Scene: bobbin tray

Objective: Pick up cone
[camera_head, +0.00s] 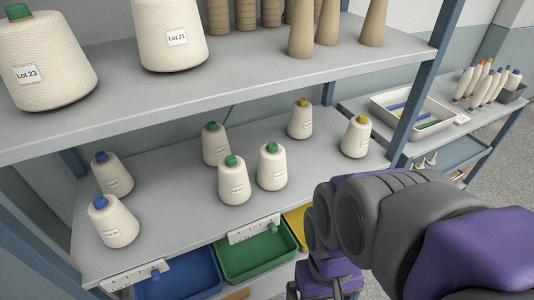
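Small cream yarn cones stand on the middle shelf. Two with blue tops stand at the left, one behind (112,177) and one in front (114,224). Green-topped cones stand in the middle: one behind (215,148), and two in front, a left one (233,186) and a right one (271,171). Two yellow-topped cones stand at the right, one behind (300,122) and one in front (355,140). My arm fills the lower right, in grey and purple. My gripper's fingers do not show.
The upper shelf (240,85) holds large cones, labelled Lot 23 (45,70) and Lot 21 (168,30), and bare brown cones (328,22). Blue (180,275), green (255,256) and yellow (297,225) bins sit below the middle shelf (165,215). A blue post (420,90) stands right.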

